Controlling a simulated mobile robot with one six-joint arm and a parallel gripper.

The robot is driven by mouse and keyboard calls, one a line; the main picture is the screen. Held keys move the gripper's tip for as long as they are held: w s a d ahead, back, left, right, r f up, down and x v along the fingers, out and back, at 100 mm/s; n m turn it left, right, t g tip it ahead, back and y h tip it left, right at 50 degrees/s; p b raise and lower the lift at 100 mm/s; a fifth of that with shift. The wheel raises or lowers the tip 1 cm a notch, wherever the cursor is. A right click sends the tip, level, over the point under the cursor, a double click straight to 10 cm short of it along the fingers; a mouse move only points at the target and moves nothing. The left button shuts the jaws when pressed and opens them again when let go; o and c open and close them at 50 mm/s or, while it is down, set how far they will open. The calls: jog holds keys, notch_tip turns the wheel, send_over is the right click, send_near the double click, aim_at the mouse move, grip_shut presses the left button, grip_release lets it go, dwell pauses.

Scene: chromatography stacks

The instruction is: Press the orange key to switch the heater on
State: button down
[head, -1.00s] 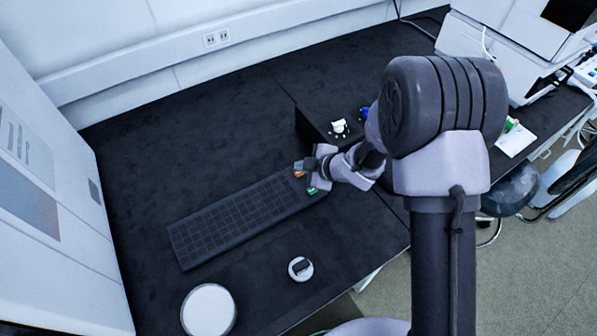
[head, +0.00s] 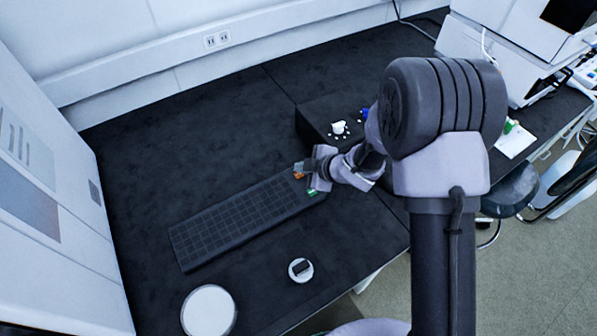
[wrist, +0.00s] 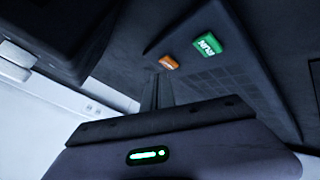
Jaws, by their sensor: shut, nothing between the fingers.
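The orange key (head: 298,175) is at the far right end of a long dark keypad (head: 235,222), beside a green key (head: 311,193). In the wrist view the orange key (wrist: 168,63) and the green key (wrist: 207,44), marked RUN, both show clear on the keypad's end. My gripper (head: 301,166) is shut and empty. Its tip is close to the orange key and partly overlaps it in the head view. In the wrist view the narrow shut fingers (wrist: 157,88) point toward the orange key; I cannot tell whether they touch it.
A dark box with a white knob (head: 339,127) stands just behind and right of my gripper. A round white disc (head: 208,311) and a small round item with a black top (head: 301,269) lie in front of the keypad. The black bench (head: 180,150) is clear behind it.

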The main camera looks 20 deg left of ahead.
aim_at(302, 176)
notch_tip(302, 176, up, 6)
jog(key=p, duration=0.5)
